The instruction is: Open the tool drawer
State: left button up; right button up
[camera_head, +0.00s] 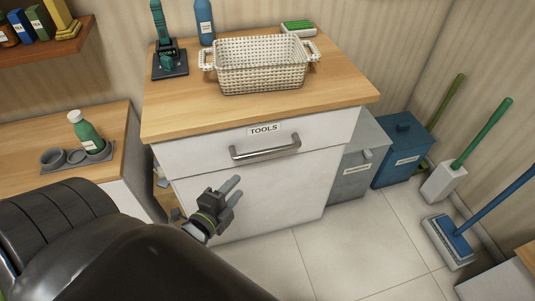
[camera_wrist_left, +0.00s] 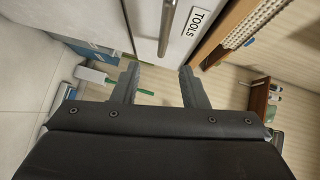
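The tool drawer (camera_head: 215,160) is a white front labelled TOOLS (camera_head: 264,129) under a wooden counter top, and it appears closed, flush with the cabinet. Its metal bar handle (camera_head: 265,148) runs across the front. My left gripper (camera_head: 234,189) is open and empty, below and left of the handle in the head view, in front of the lower cabinet panel. In the left wrist view the handle (camera_wrist_left: 167,27) lies ahead of the gap between the open fingers (camera_wrist_left: 159,69), apart from them. My right gripper is not in view.
A woven basket (camera_head: 262,80) stands on the counter top (camera_head: 190,115), with a blue bottle (camera_head: 204,22) behind. Grey (camera_head: 356,165) and blue (camera_head: 401,155) bins and brooms stand at the right. A lower counter (camera_head: 35,175) with a green bottle (camera_head: 86,133) is at the left. The floor in front is clear.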

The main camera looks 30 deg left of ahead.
aim_at(266, 154)
pick_arm(q)
jog(key=w, duration=0.5)
jog(key=w+f, duration=0.1)
jog(key=w, duration=0.9)
jog(key=shift+w+a+f, duration=0.25)
jog(key=shift+w+a, duration=0.1)
jog(key=shift+a, duration=0.05)
jog(key=shift+w+f+b, duration=0.15)
jog(key=shift+w+b, duration=0.15)
jog(key=shift+w, duration=0.5)
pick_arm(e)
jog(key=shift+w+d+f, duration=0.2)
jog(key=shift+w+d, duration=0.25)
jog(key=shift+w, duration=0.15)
pick_arm(q)
grip_shut()
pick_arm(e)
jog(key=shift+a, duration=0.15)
